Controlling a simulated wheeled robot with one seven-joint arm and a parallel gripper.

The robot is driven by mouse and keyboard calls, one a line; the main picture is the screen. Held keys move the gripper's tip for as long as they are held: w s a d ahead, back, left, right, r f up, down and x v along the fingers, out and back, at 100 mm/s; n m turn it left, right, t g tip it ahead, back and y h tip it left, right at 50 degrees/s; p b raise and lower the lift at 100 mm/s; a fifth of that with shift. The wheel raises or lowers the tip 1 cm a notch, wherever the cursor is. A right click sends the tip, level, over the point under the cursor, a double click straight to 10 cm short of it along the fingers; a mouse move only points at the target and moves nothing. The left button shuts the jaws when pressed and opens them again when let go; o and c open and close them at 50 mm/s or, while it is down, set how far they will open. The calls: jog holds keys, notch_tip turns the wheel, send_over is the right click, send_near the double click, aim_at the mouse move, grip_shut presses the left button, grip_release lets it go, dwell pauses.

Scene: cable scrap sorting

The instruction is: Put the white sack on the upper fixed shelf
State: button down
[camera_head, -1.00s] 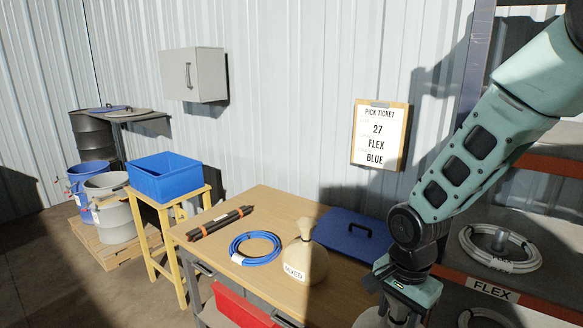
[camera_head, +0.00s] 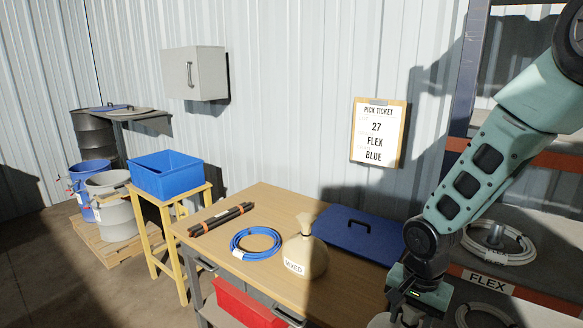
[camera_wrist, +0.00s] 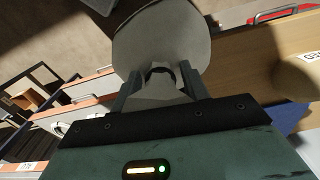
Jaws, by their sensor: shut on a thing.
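The white sack (camera_wrist: 160,38) hangs from my gripper (camera_wrist: 158,82) in the wrist view, its gathered neck between the two fingers. My gripper is shut on that neck. In the head view my gripper (camera_head: 408,312) is low, at the bench's right end, and only a pale sliver of the sack shows at the bottom edge. The rack stands at the right, with an upper orange-edged shelf (camera_head: 555,160) partly behind my arm and a lower shelf labelled FLEX (camera_head: 520,297).
A beige sack marked MIXED (camera_head: 305,258), a blue cable coil (camera_head: 256,243), dark rods (camera_head: 220,219) and a blue lid (camera_head: 358,236) lie on the bench (camera_head: 265,200). White coils (camera_head: 500,245) occupy the rack. A blue bin (camera_head: 166,178) stands on a yellow stand.

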jog(key=d+f+n+b, duration=0.2)
jog(key=d+f+n, duration=0.6)
jog(key=f, duration=0.4)
jog(key=shift+d+f, duration=0.15)
jog(key=shift+d, duration=0.25)
